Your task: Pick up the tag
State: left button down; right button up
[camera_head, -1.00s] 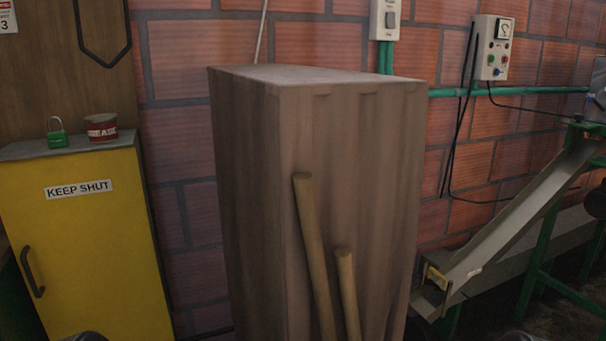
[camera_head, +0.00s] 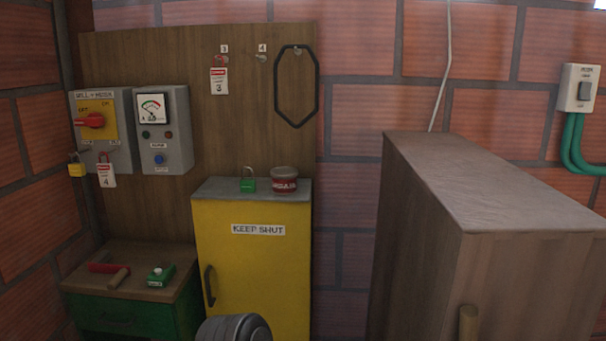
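A red and white tag marked 3 (camera_head: 219,80) hangs from a hook on the wooden board (camera_head: 160,55), under the number 3 label. A second red and white tag, marked 4 (camera_head: 106,175), hangs at the lower right of the grey mill switch box (camera_head: 103,135) with the red rotary handle. A yellow padlock (camera_head: 76,168) hangs at the box's lower left. Neither gripper is in view. A dark rounded part at the bottom middle looks like part of my arm.
A yellow cabinet (camera_head: 250,270) marked KEEP SHUT carries a green padlock (camera_head: 248,181) and a grease tin (camera_head: 284,180). A low green bench (camera_head: 135,315) with tools stands left. A tall wooden box (camera_head: 435,245) blocks the right. A black loop (camera_head: 317,85) hangs on the board.

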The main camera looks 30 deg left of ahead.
aim_at(105, 170)
jog(key=k+u, duration=0.1)
jog(key=u, duration=0.7)
jog(key=k+u, duration=0.15)
jog(key=u, duration=0.3)
jog(key=j+u, duration=0.1)
jog(key=u, duration=0.3)
jog(key=i+l+u, duration=0.3)
jog(key=i+j+z, duration=0.1)
jog(key=j+z, duration=1.25)
jog(key=k+j+z, duration=0.15)
jog(key=j+z, duration=0.3)
jog(key=l, duration=0.1)
